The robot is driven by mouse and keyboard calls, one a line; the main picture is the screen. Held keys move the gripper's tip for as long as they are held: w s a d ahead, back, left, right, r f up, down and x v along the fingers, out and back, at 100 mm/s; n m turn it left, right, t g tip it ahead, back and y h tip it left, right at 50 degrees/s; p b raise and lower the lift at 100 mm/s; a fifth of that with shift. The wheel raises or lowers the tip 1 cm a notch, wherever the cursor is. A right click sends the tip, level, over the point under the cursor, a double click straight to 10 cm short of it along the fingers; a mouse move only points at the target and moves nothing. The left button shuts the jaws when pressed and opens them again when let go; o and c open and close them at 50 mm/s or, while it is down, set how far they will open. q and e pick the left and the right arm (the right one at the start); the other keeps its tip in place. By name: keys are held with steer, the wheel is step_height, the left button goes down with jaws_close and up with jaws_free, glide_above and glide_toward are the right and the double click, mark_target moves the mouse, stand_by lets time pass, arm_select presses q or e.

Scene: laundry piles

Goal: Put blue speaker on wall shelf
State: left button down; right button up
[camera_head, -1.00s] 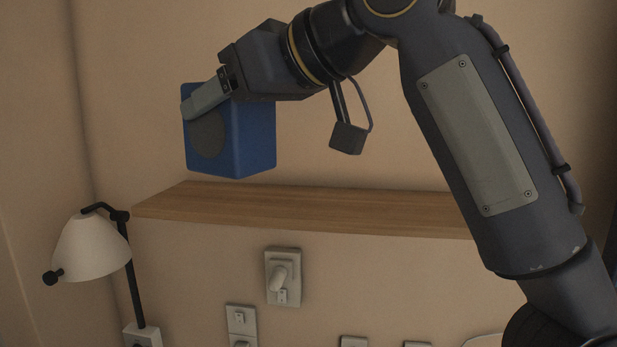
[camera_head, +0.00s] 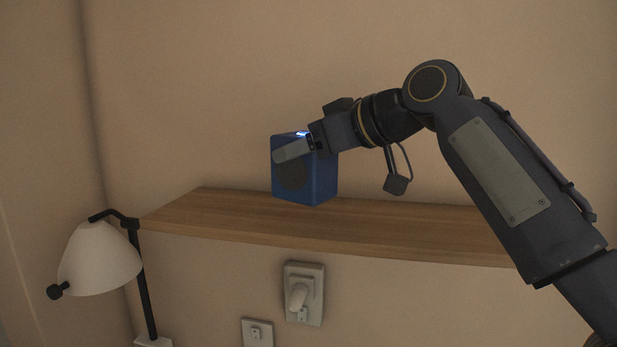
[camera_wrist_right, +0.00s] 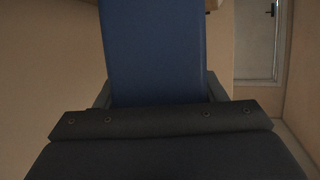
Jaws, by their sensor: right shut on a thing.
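The blue speaker (camera_head: 318,182), a box with a dark round grille, is upright at the wooden wall shelf (camera_head: 230,213), over its left-middle part. Its bottom is at or just above the shelf top; I cannot tell whether they touch. My right gripper (camera_head: 296,151) is shut on the speaker, with one grey finger across its upper front face. In the right wrist view the speaker (camera_wrist_right: 153,50) fills the space between the fingers of my right gripper (camera_wrist_right: 158,95). My left gripper is not in view.
A white lamp (camera_head: 100,260) with a black arm stands left of the shelf. A wall socket with a plug (camera_head: 303,293) and another wall plate (camera_head: 257,333) are below the shelf. The shelf top is clear on both sides of the speaker.

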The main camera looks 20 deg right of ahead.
steer(key=shift+w+d+f, duration=0.3)
steer(key=shift+w+f, duration=0.1)
steer(key=shift+f, duration=0.15)
steer(key=shift+w+d+f, duration=0.1)
steer(key=shift+f, duration=0.5)
steer(key=shift+w+d+f, duration=0.1)
steer(key=shift+f, duration=0.45)
steer(key=shift+s+f, duration=0.1)
steer(key=shift+f, duration=0.55)
steer(key=shift+f, duration=0.1)
steer(key=o, duration=0.8)
steer(key=shift+f, duration=0.15)
steer(key=o, duration=0.4)
steer(key=shift+o, duration=0.2)
